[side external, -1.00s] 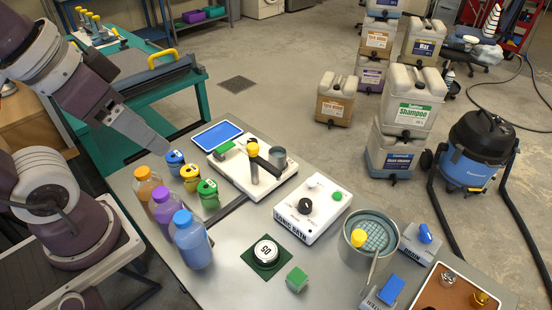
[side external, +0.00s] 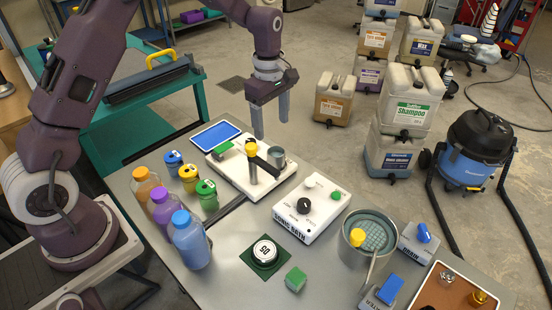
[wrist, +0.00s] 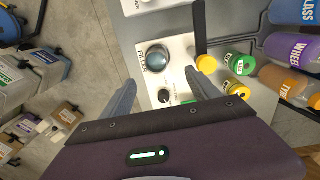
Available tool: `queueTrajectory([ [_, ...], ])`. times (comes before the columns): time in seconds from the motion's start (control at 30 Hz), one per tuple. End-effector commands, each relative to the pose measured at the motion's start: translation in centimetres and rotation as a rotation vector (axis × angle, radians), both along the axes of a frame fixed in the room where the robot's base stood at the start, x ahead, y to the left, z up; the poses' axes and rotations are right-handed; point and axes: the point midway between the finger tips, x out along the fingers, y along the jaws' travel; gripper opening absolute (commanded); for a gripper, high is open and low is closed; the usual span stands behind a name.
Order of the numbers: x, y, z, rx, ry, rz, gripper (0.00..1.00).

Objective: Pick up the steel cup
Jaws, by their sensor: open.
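A grey metal cup (side external: 277,157), which looks like the steel cup, stands upright on the right part of a white filler base (side external: 226,178), close to its black arm. In the wrist view the cup (wrist: 155,59) shows from above beside the FILLER label, ahead of my fingertips. My gripper (side external: 271,128) is open, fingers pointing down, above and a little behind the cup in the side view. Nothing is between the fingers, and they are apart from the cup. In the wrist view my gripper (wrist: 161,83) shows both fingers spread.
A yellow-topped post (side external: 252,160) stands left of the cup. Capped small jars (side external: 189,178) and bottles (side external: 192,240) stand at the left. The sonic bath box (side external: 311,208) is in front of the cup. A steel basin (side external: 370,240) stands further right.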

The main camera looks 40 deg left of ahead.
Motion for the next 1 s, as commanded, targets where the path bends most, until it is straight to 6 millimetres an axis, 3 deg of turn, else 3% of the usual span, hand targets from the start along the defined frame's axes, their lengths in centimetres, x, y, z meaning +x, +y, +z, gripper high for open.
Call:
queueTrajectory([
  [0.03,0.5,0.2,-1.8,0.0,0.019,0.049,0.7],
  [0.1,1.0,0.5,-3.3,0.0,0.032,0.104,0.7],
  [0.53,1.1,-0.4,-10.1,0.0,0.042,0.132,0.7],
  [0.83,1.2,-0.4,-11.0,0.0,0.038,0.131,0.7],
  [1.0,1.2,-0.4,-11.0,0.0,0.038,0.13,0.37],
])
